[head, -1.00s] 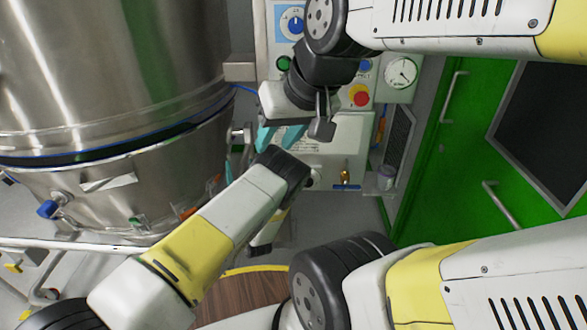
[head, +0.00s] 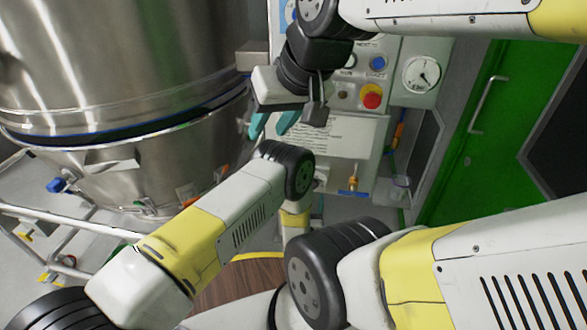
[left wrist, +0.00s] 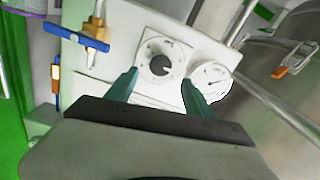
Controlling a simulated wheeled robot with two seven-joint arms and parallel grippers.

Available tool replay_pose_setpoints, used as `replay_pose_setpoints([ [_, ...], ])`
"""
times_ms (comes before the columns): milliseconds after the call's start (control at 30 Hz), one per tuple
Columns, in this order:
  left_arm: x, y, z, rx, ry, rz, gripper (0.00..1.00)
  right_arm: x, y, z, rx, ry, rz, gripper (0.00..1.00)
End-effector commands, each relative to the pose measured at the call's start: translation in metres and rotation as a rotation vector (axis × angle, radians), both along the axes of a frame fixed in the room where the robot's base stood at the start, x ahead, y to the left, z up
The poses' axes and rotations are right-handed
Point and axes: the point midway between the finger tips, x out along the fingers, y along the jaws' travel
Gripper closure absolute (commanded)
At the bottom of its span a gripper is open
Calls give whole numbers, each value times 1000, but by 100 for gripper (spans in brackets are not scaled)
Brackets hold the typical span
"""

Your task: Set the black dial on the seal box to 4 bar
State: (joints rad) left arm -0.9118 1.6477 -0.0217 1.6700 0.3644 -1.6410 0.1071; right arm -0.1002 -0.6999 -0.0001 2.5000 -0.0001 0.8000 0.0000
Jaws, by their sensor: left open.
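The seal box (left wrist: 105,62) is a pale box with a black dial (left wrist: 160,66) on a white round scale, seen in the left wrist view. The scale's figures are too small to read. My left gripper (left wrist: 160,78) is open, its teal fingers on either side of the dial in the picture, apart from each other; I cannot tell if they touch it. A white gauge (left wrist: 212,80) sits beside the right finger. In the head view the seal box (head: 335,140) is partly covered by my left arm.
A brass valve with a blue handle (left wrist: 85,36) is on the box, left of the dial. A red button (head: 371,96) and another gauge (head: 421,75) are on the panel above. A steel vessel (head: 110,70) stands at left, a green door (head: 480,130) at right.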

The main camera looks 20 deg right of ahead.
Motion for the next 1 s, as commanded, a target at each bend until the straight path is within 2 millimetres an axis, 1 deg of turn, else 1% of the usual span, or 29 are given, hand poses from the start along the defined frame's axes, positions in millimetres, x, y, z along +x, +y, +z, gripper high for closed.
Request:
replay_pose_setpoints([
  [200,32,-18,1,-1,-5,2,39,0,0,0,0,0,0,64],
  [400,52,-31,1,1,-5,2,39,0,0,0,0,0,0,64],
  [533,58,-34,0,2,-3,1,39,0,0,0,0,0,0,64],
  [767,58,-34,1,1,-4,2,39,0,0,0,0,0,0,64],
  [867,59,-34,1,1,-4,2,56,0,0,0,0,0,0,64],
  [1000,58,-34,1,1,-4,2,84,0,0,0,0,0,0,64],
])
